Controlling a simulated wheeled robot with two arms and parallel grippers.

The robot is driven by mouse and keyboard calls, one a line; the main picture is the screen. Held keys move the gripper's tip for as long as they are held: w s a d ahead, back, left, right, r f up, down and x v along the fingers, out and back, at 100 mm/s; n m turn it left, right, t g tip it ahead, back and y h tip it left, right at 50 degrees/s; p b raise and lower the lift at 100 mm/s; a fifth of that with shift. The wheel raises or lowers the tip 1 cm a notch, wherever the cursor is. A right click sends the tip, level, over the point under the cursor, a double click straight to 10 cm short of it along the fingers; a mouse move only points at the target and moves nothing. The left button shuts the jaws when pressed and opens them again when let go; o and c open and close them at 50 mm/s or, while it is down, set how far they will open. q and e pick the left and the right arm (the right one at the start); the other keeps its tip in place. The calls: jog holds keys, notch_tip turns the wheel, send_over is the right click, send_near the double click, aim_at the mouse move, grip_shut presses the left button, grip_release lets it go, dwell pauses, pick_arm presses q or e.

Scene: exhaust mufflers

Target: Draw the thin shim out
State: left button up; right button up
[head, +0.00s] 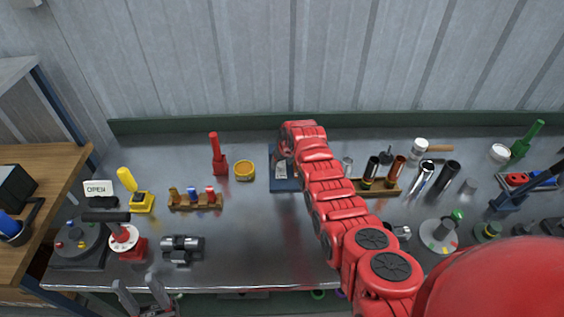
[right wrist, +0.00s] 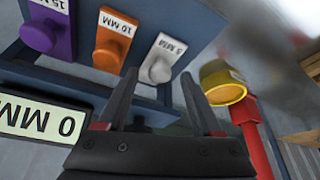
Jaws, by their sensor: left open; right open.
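In the right wrist view, a white shim (right wrist: 168,55) marked 5 MM, with a round knob, is in a blue-grey holder (right wrist: 75,80). An orange shim (right wrist: 115,38) marked 10 MM and a purple shim (right wrist: 50,28) marked 15 MM are beside it. My right gripper (right wrist: 158,77) is open and empty; the white knob appears between its fingertips. I cannot tell whether they touch it. My left gripper (head: 137,282) is open and empty at the table's front edge.
A pale display reading 0 MM (right wrist: 40,120) is on the holder. A yellow round container (right wrist: 222,82) and a red tool (right wrist: 250,125) are close to the right finger. The metal table (head: 250,235) is clear at centre front; a grey clamp-like part (head: 182,248) is left of it.

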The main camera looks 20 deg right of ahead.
jog(key=shift+f, duration=0.25)
grip_shut()
dwell(0.3)
dwell(1.0)
